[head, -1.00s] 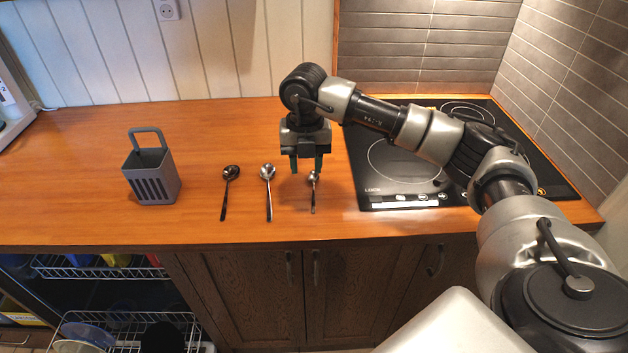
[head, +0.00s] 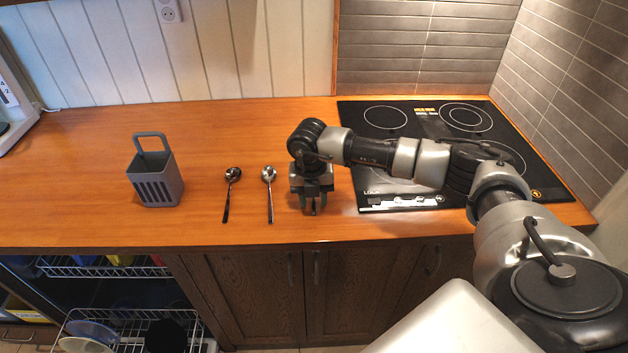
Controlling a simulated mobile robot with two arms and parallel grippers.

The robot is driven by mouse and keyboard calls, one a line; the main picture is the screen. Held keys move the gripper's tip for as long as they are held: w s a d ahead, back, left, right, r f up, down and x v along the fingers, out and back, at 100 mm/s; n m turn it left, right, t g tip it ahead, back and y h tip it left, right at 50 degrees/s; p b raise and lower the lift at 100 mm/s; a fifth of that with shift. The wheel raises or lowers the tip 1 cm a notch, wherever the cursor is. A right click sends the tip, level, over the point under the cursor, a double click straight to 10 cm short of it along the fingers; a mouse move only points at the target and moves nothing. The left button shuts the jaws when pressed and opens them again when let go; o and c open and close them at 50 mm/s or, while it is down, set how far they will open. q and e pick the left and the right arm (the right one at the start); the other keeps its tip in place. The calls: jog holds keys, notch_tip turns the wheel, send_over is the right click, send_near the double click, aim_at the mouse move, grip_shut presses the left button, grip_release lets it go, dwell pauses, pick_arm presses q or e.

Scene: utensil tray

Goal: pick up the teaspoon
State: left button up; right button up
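The teaspoon (head: 314,208) lies on the wooden counter, the rightmost and smallest of three spoons. Only a bit of its handle shows, because my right gripper covers the rest from above. My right gripper (head: 313,205) points down with its two fingers apart, one on each side of the teaspoon, close to the counter. I cannot tell whether the fingers touch it. My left gripper is not in view.
A silver spoon (head: 269,192) and a dark spoon (head: 229,193) lie to the left. A grey utensil holder (head: 157,183) stands farther left. A black cooktop (head: 385,117) is at the right. An open dishwasher rack (head: 105,271) is below the counter edge.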

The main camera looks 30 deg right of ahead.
grip_shut()
jog(key=shift+r, duration=0.15)
dwell(0.4)
